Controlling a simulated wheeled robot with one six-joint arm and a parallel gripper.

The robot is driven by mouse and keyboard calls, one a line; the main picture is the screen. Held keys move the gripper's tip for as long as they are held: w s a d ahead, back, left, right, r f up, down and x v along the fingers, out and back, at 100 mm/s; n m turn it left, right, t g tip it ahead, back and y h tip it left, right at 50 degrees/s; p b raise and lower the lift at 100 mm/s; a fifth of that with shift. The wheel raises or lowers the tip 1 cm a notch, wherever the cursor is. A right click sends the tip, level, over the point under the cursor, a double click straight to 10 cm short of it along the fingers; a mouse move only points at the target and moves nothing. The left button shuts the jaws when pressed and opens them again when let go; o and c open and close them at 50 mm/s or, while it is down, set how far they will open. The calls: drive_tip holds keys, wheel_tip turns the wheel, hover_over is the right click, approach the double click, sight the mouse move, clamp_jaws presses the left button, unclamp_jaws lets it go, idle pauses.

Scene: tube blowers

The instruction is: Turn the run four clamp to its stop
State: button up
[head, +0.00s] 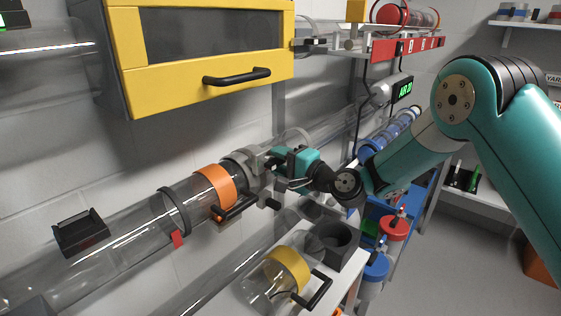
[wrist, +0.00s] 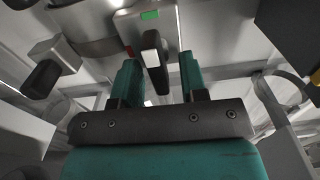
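A grey clamp (head: 256,163) sits around the clear tube, right of an orange collar. No run number is readable on it, so I cannot tell that it is run four's. In the wrist view a grey block (wrist: 129,27) with a green light carries a dark lever (wrist: 154,62). My gripper (head: 278,170) is at the right side of the clamp in the head view. In the wrist view my gripper's two teal fingers (wrist: 160,78) stand apart, one on each side of the lever, with visible gaps. The exact contact is hidden in the head view.
The orange collar (head: 213,187) has a black handle below it. A yellow-framed cabinet (head: 197,88) overhangs the tube. A yellow-ringed clear cup (head: 285,268) and a dark round holder (head: 338,243) stand below. A second dark knob (wrist: 40,78) shows left in the wrist view.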

drive_tip(key=b+v, duration=0.7)
drive_tip(key=v, duration=1)
drive_tip(key=shift+d, duration=0.2)
drive_tip(key=shift+s, duration=0.15)
